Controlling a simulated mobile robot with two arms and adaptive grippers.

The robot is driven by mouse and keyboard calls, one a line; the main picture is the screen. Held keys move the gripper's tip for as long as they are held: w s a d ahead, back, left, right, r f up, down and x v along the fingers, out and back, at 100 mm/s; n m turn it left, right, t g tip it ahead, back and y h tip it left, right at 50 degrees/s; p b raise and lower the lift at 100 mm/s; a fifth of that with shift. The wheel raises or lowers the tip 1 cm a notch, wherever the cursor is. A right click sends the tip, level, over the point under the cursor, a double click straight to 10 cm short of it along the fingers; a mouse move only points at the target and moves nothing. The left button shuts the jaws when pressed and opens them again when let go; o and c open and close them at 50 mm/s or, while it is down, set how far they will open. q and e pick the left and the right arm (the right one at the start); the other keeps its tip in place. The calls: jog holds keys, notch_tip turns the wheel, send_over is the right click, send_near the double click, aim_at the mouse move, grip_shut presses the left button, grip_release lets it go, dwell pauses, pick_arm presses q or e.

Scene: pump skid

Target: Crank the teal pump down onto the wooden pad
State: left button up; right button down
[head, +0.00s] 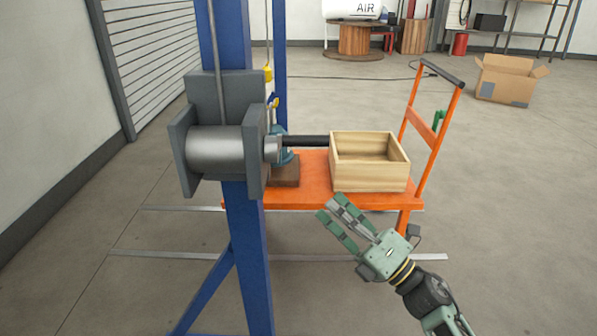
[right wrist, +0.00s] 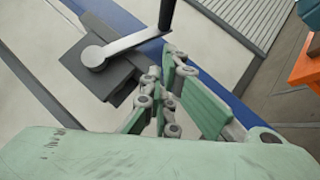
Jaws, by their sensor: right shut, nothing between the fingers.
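The teal pump (head: 285,157) hangs behind the winch, partly hidden by it. The brown wooden pad (head: 286,174) is below it on the orange cart; I cannot tell if they touch. The grey winch (head: 215,150) is on a blue post. Its crank has a black handle (head: 305,141) pointing right. In the right wrist view, the grey crank arm (right wrist: 125,45) ends at the black handle (right wrist: 167,14), beyond the fingertips. My right gripper (head: 332,208) is shut and empty, below and right of the handle, apart from it. My left gripper is not in view.
An open wooden box (head: 370,182) stands on the orange cart (head: 312,196), right of the pad. The cart's push handle (head: 440,72) rises at the right. The blue post (head: 250,265) has a slanted brace. Floor at the right is clear up to a cardboard box (head: 508,82).

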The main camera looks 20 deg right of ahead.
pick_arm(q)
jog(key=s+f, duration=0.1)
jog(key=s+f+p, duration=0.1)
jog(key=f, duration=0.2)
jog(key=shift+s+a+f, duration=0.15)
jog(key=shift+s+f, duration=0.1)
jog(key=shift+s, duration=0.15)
pick_arm(e)
jog(key=w+d+r+x, duration=0.1)
jog(key=d+x, duration=0.1)
jog(key=x, duration=0.9)
jog(key=shift+w+r, duration=0.2)
jog(key=shift+r, duration=0.05)
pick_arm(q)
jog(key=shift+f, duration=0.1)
pick_arm(e)
jog(key=shift+d, duration=0.1)
